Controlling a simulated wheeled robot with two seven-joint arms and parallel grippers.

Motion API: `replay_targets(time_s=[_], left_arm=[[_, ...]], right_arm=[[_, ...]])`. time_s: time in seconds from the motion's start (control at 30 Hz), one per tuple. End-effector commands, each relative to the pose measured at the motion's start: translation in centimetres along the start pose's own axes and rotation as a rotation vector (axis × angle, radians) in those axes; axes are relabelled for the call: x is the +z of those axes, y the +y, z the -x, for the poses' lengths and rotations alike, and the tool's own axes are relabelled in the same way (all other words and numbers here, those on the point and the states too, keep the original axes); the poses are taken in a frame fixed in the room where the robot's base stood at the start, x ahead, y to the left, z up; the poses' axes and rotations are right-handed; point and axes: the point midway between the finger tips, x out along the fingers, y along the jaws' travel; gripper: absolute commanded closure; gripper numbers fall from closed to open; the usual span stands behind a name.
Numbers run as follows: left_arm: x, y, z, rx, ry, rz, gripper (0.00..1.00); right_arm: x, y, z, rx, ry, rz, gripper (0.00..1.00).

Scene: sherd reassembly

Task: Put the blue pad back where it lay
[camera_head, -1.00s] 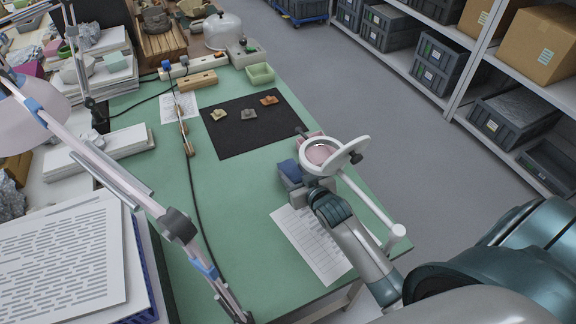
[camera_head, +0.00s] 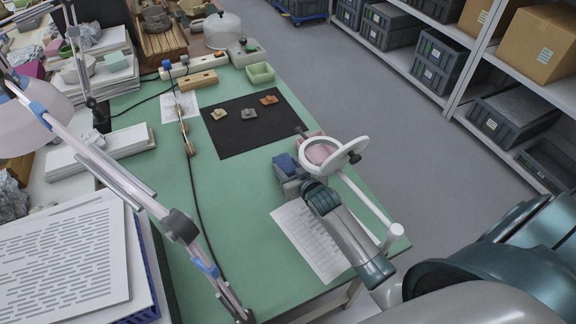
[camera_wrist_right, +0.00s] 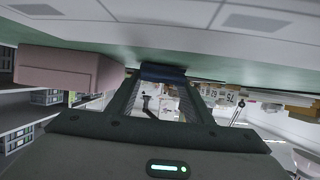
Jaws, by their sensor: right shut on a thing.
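The blue pad (camera_head: 284,162) is at the front right of the green table (camera_head: 230,255). My right gripper (camera_head: 289,178) is shut on it. In the right wrist view, the blue pad (camera_wrist_right: 163,73) spans the tips of the two fingers (camera_wrist_right: 162,84). In that view it appears close to the green surface; I cannot tell whether it touches. My left gripper is not in view.
A pink block (camera_head: 318,150) sits just right of the pad, partly behind a white ring magnifier (camera_head: 345,153). A printed sheet (camera_head: 311,243) lies in front. A black mat (camera_head: 235,140) with three sherds lies behind. A lamp arm (camera_head: 130,190) crosses the left.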

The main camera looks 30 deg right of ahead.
Motion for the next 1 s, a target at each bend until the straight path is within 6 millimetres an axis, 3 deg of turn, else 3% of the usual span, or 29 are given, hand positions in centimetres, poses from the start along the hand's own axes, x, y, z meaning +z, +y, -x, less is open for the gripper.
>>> replay_targets(time_s=[0.2, 0.23, 0.3, 0.73, 1.0], left_arm=[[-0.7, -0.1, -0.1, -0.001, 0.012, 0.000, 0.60], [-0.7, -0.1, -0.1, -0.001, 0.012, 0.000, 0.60], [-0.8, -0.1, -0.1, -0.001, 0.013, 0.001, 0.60], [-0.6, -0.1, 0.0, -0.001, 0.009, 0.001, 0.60], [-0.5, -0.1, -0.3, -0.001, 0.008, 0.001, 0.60]], right_arm=[[0.2, 0.0, -0.1, 0.000, 0.000, 0.000, 0.79], [0.2, 0.0, -0.1, 0.000, 0.000, 0.000, 0.49], [0.2, 0.0, -0.1, 0.000, 0.000, 0.000, 0.35], [0.1, 0.0, 0.2, 0.000, -0.001, 0.000, 0.35], [0.1, 0.0, 2.7, 0.000, 0.000, 0.000, 0.35]])
